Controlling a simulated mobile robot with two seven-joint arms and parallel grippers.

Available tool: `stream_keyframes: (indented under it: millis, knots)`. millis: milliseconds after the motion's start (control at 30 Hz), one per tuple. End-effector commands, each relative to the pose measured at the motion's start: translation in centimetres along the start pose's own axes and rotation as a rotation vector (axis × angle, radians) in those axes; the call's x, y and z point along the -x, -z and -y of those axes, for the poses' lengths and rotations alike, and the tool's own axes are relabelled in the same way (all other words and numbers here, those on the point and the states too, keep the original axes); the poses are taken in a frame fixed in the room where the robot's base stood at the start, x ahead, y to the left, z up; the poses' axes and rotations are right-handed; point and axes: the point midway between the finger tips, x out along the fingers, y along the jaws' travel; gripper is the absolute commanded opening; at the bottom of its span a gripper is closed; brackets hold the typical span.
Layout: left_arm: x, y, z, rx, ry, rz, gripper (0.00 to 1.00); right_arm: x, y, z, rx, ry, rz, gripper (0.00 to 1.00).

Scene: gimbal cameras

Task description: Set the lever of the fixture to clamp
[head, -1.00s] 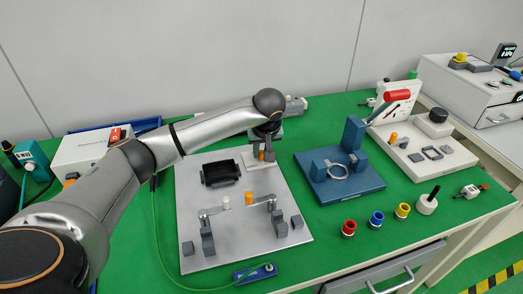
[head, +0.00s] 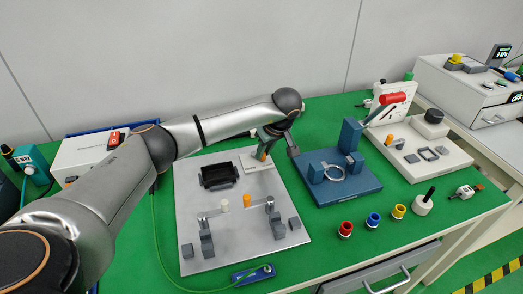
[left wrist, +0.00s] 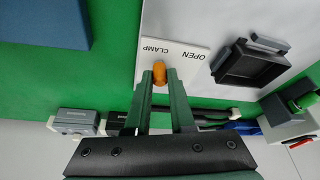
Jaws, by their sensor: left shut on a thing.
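The fixture is a light grey plate (head: 200,175) with a black open box (head: 220,175) on it. At its back right edge is a white label panel, which shows in the left wrist view (left wrist: 180,22) with the words CLAMP and OPEN. My left gripper (head: 264,153) is over this panel. In the left wrist view its green fingers (left wrist: 161,80) are shut on the orange lever knob (left wrist: 160,74). The knob is close to the word CLAMP, with OPEN to the right. The lever's arm is hidden. My right gripper is not in view.
A blue fixture (head: 350,190) stands to the right.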

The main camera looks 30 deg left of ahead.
Motion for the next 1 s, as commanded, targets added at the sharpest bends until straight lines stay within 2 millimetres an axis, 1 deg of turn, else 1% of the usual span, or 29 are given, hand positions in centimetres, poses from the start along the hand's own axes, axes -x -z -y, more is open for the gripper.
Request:
stream_keyframes:
  millis: [100,367,400,633,667,867,1000]
  knots:
    - [0.01,0.1,-0.13,0.031,0.011,-0.002,0.0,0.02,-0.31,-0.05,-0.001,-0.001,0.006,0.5]
    - [-0.01,0.11,-0.13,0.032,0.011,-0.002,0.0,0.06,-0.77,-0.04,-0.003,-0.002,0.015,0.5]
    - [-0.01,0.11,-0.13,0.032,0.011,-0.002,0.24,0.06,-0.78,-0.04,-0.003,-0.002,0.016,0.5]
    - [-0.01,0.08,-0.13,0.03,0.011,-0.002,0.5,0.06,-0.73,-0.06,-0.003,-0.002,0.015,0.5]
    - [-0.01,0.07,-0.13,0.03,0.011,-0.001,0.52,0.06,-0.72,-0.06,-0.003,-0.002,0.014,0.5]
    - [0.0,0.05,-0.13,0.029,0.011,-0.001,0.52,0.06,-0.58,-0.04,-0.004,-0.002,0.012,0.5]
    - [0.77,0.09,-0.2,0.029,0.009,-0.002,0.52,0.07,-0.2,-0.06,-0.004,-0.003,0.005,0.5]
